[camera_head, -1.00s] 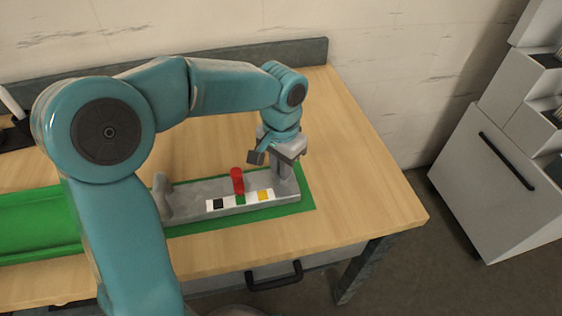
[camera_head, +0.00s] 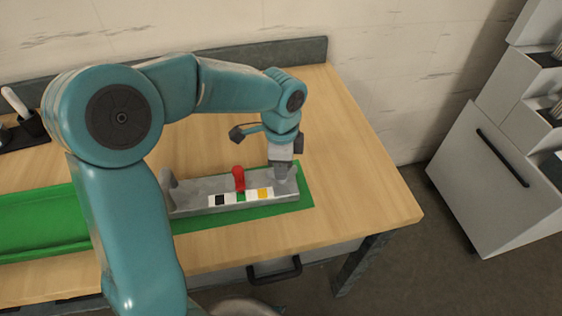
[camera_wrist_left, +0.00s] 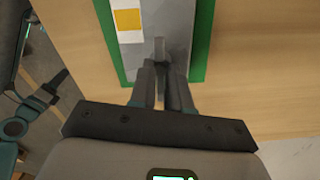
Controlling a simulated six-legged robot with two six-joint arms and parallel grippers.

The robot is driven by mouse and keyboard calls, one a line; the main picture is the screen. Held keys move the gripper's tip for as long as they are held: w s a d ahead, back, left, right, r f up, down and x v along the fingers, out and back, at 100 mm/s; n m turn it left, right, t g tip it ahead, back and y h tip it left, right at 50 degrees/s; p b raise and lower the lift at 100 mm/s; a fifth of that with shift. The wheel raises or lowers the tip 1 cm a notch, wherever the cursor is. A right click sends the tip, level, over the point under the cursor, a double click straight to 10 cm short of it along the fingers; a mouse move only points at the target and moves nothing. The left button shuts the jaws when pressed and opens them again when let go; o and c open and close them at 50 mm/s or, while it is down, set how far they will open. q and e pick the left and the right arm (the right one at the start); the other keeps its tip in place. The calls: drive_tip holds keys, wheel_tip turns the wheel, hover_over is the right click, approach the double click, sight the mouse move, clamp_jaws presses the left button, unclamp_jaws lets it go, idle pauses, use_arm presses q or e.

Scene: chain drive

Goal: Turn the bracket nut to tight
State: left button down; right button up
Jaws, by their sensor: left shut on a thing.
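The grey bracket (camera_head: 200,188) lies on a green mat at the table's right side, with an upright at each end. My left gripper (camera_head: 283,172) points down at the bracket's right end and is shut there. In the left wrist view its fingers (camera_wrist_left: 161,78) close around a small grey part (camera_wrist_left: 160,50), apparently the bracket nut, mostly hidden between them. My right gripper is not in view.
The green mat (camera_head: 305,192) borders the bracket, and a green tray (camera_head: 40,220) lies to its left. A dark holder (camera_head: 30,124) stands at the far left. The wooden table (camera_head: 355,170) is clear on the right. A grey cabinet (camera_head: 480,185) stands beyond.

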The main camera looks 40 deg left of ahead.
use_arm(q)
drive_tip(key=shift+m, duration=1.1)
drive_tip(key=c, duration=1.1)
unclamp_jaws()
wheel_tip(320, 180, up, 16)
drive_tip(key=p, duration=0.1)
drive_tip(key=shift+r+p, duration=0.2)
drive_tip(key=shift+p, duration=0.2)
drive_tip(key=shift+r, duration=0.1)
